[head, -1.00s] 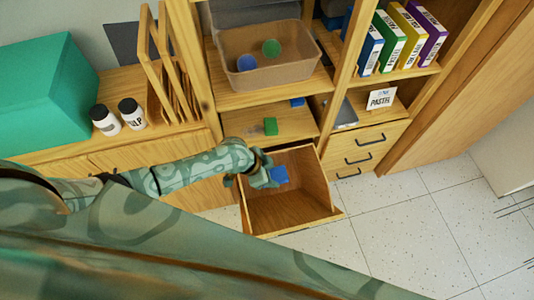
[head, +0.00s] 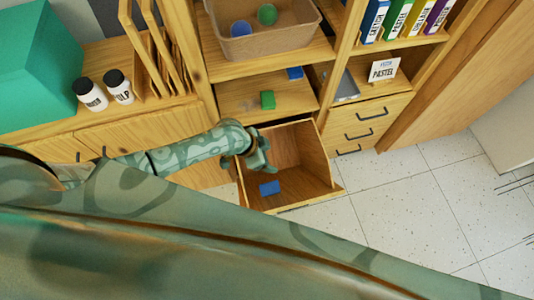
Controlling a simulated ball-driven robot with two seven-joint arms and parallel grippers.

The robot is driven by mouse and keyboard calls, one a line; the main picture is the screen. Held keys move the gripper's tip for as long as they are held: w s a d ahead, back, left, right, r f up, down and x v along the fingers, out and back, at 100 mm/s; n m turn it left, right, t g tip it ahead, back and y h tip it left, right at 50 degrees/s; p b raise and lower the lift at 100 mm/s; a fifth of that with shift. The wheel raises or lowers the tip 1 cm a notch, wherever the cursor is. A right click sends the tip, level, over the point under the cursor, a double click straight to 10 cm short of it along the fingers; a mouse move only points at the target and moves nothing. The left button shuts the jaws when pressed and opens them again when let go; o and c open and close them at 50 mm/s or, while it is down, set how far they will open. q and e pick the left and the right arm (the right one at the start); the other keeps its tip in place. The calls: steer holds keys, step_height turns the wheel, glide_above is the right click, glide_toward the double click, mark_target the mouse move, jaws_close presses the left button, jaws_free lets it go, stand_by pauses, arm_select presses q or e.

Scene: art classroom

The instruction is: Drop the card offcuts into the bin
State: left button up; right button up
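A small blue piece (head: 269,188), seemingly a card offcut, lies inside the open wooden bin (head: 318,191), which stands out from the cabinet like a drawer. My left gripper (head: 262,162) is above the bin's left part, apart from the blue piece. Its fingers look open and hold nothing visible. A green piece (head: 267,100) and another blue piece (head: 295,73) are on the low shelf (head: 238,92) above the bin. I cannot tell whether these are offcuts. My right gripper is out of view.
A tan tub (head: 265,45) with a blue and a green round item stands on the upper shelf. Two white bottles (head: 92,95) and a wooden rack stand on the left cabinet near a teal box (head: 38,65). Drawers (head: 360,125) are right of the bin; the tiled floor is clear.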

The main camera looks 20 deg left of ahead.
arm_select(q)
steer(key=p+v, duration=0.6)
steer(key=v, duration=1)
steer(key=shift+r, duration=0.15)
